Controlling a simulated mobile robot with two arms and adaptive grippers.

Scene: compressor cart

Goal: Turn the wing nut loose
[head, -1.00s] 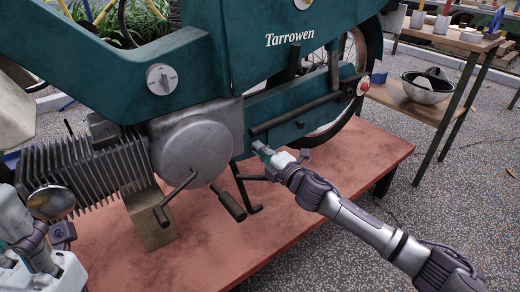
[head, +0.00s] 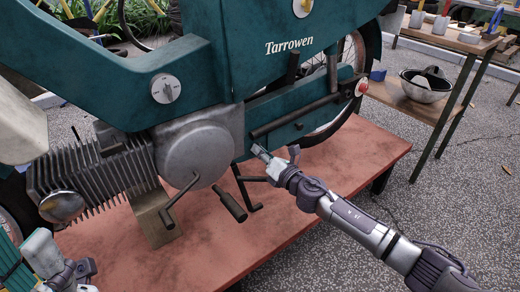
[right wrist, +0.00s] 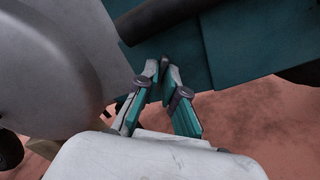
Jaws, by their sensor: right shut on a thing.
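The wing nut shows only as a small dark piece (right wrist: 164,61) between my right fingertips in the right wrist view, at the teal side panel (right wrist: 225,60). Its wings are mostly covered by the fingers. In the head view my right gripper (head: 260,153) reaches the lower edge of the teal panel below the dark tube and hides the nut. The right fingers (right wrist: 163,72) are closed on the nut. My left gripper (head: 80,272) is at the lower left corner, partly cut off and away from the nut; its finger opening is unclear.
The teal motorcycle (head: 255,45) stands over a red bench top (head: 300,195). A round engine cover (head: 200,155), pedal levers (head: 230,203) and a dark tube (head: 295,116) are close to my right gripper.

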